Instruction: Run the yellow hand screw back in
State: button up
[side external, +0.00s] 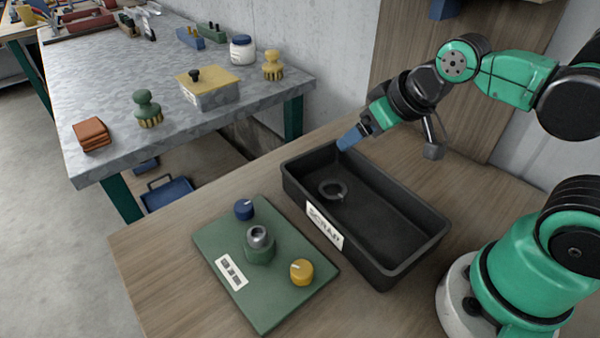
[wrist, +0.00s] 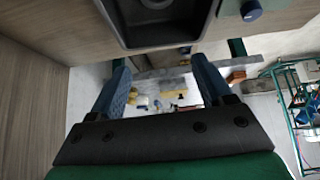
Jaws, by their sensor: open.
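The yellow hand screw (side external: 302,272) stands on the near right part of a green plate (side external: 215,240) in the side external view. A blue hand screw (side external: 244,209) is on the plate's far side; it also shows in the wrist view (wrist: 251,10). Between them is a round green holder (side external: 260,254) with a grey metal piece (side external: 260,236) in its top. My gripper (side external: 347,140) is above the far left end of the black scrap tray, well away from the yellow screw. In the wrist view its blue fingers (wrist: 160,80) are apart with nothing between them.
The high-walled black scrap tray (side external: 400,268) stands between my arm's base and the green plate, with a dark ring (side external: 333,191) inside. A grey bench (side external: 120,95) at the left holds brushes, a yellow-lidded box and a jar. Wood left of the plate is bare.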

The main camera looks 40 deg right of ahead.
jog(key=n+g, duration=0.7)
jog(key=n, duration=2.6)
send_over(301, 267)
jog(key=f, duration=0.5)
jog(key=shift+w+d+f, duration=0.2)
jog(key=shift+w+d, duration=0.05)
jog(key=shift+s+a+f+n, duration=0.15)
jog(key=shift+s+a+n, duration=0.05)
jog(key=shift+n, duration=0.2)
jog(key=shift+a+f+n, duration=0.1)
jog(key=shift+f+n, duration=0.2)
jog(key=shift+f, duration=2.55)
